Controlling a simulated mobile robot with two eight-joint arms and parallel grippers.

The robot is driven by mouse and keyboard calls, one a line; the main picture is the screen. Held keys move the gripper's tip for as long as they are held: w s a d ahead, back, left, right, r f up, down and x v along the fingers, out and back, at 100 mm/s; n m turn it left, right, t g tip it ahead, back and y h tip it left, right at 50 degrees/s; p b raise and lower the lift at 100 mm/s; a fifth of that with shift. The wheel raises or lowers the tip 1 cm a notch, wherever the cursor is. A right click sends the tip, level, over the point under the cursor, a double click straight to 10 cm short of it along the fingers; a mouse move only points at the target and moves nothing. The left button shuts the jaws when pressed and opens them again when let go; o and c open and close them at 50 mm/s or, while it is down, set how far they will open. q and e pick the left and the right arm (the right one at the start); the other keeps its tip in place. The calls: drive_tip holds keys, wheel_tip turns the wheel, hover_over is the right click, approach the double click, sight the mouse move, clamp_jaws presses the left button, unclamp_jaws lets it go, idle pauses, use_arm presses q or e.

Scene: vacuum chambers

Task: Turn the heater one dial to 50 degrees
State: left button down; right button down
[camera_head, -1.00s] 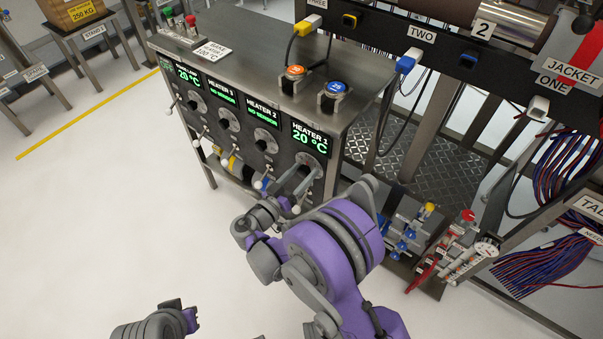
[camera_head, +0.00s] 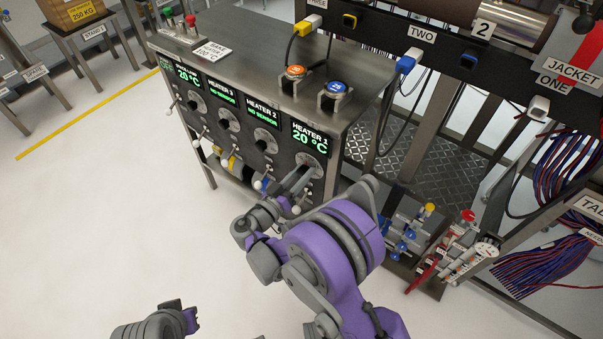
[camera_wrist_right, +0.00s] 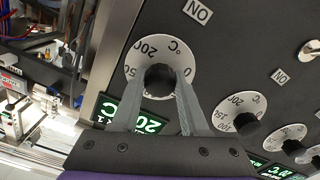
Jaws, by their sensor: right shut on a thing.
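The heater one dial (camera_head: 318,158) is at the right end of the heater panel, under the green "HEATER 1 20 °C" display (camera_head: 310,138). The fingers of my right gripper (camera_head: 304,172) reach up to it and partly cover it. In the right wrist view, the dial's white scale plate (camera_wrist_right: 150,50) shows upside down. My right gripper (camera_wrist_right: 160,83) is shut on the black knob (camera_wrist_right: 158,77), one finger on each side. The knob's pointer cannot be read. My left gripper's fingers are not in view.
The other heater dials, such as heater two's (camera_head: 265,140), sit in a row to the left. White-tipped switch levers (camera_head: 296,209) stick out below the dials. Orange (camera_head: 295,72) and blue (camera_head: 336,88) connectors stand on the cabinet top.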

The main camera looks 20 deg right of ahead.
drive_tip(key=n+b, duration=0.1)
drive_tip(key=n, duration=0.4)
drive_tip(key=shift+n, duration=0.3)
drive_tip(key=n, duration=0.5)
drive_tip(key=shift+b, duration=0.3)
drive_tip(key=shift+n, duration=0.3)
drive_tip(key=shift+c, duration=2.1)
unclamp_jaws()
drive_tip(key=v, duration=1)
drive_tip(key=shift+s+a+p, duration=0.3)
drive_tip(key=shift+p, duration=0.15)
